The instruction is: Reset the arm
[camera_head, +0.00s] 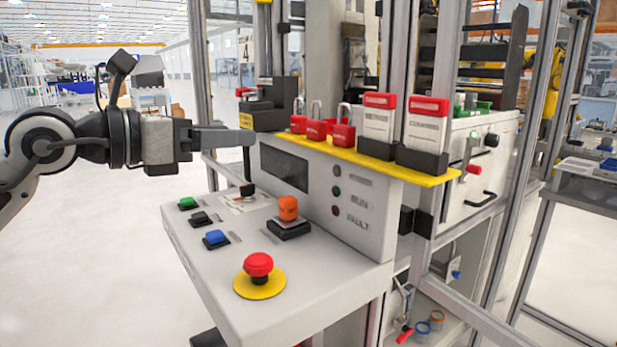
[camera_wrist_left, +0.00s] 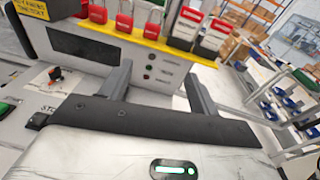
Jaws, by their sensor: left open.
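My left arm comes in from the left in the head view, with its gripper (camera_head: 228,138) above the far left part of the control panel (camera_head: 210,265). In the left wrist view the two fingers of the left gripper (camera_wrist_left: 156,82) stand apart with nothing between them, in front of the console's upright face. A small dark rotary switch (camera_head: 247,190) on a printed label lies below the gripper; it also shows, with a red mark, in the left wrist view (camera_wrist_left: 55,74), outside the fingers. My right gripper is not in view.
The panel carries green (camera_head: 187,203), black (camera_head: 200,218) and blue (camera_head: 216,237) buttons, an orange switch (camera_head: 288,208) and a red emergency stop (camera_head: 258,266). Red padlocks (camera_head: 342,132) and tag boxes (camera_head: 378,125) stand on a yellow shelf (camera_head: 408,172). Metal posts (camera_head: 480,180) rise right.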

